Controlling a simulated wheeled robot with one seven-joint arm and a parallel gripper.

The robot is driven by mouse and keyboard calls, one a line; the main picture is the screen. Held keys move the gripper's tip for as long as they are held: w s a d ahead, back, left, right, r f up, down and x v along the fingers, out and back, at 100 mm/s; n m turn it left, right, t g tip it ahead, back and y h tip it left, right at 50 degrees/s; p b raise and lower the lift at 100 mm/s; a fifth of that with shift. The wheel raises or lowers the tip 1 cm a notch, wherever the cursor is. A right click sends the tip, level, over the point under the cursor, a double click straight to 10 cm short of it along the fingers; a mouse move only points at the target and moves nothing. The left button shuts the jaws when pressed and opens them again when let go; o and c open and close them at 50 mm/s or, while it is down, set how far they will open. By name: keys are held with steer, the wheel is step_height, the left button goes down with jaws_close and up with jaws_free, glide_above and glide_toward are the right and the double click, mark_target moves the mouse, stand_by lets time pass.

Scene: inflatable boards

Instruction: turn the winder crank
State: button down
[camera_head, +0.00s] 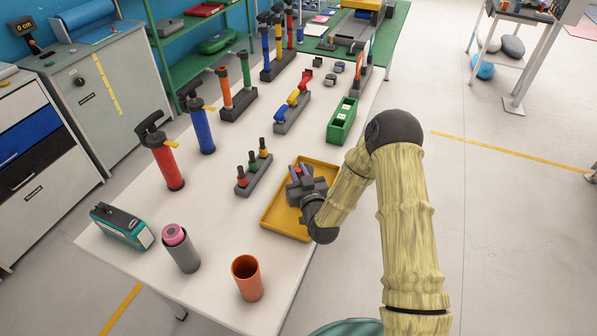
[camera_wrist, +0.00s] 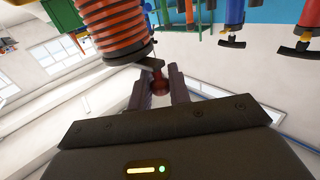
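In the wrist view, which looks upside down, an orange ribbed drum (camera_wrist: 112,25), apparently the winder, is close to the camera. A dark crank arm (camera_wrist: 146,62) sticks out from its end. A dark red knob (camera_wrist: 160,84) on the arm lies between the two fingers of my gripper (camera_wrist: 160,88). The fingers are drawn in close on both sides of the knob and appear shut on it. In the head view my gripper (camera_head: 297,172) is over the yellow tray (camera_head: 272,217). The drum cannot be made out there and may be hidden by my gripper.
On the white table, a rack of small coloured plugs (camera_head: 254,174) stands left of the tray. A green bin (camera_head: 342,121) is behind it.

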steer(key=shift+a, duration=0.1)
steer(key=shift+w+a+f+m+h+b, duration=0.15)
steer(key=shift+m+h+b, duration=0.25)
steer(key=shift+h+b, duration=0.3)
steer(key=shift+a+m+t+h+b, duration=0.1)
steer(key=shift+m+t+h+b, duration=0.3)
steer(key=shift+m+h+b, duration=0.3)
steer(key=c, duration=1.3)
jaws_free()
steer(key=shift+r, duration=0.2)
steer(key=shift+c, duration=0.2)
steer(key=shift+f, duration=0.1)
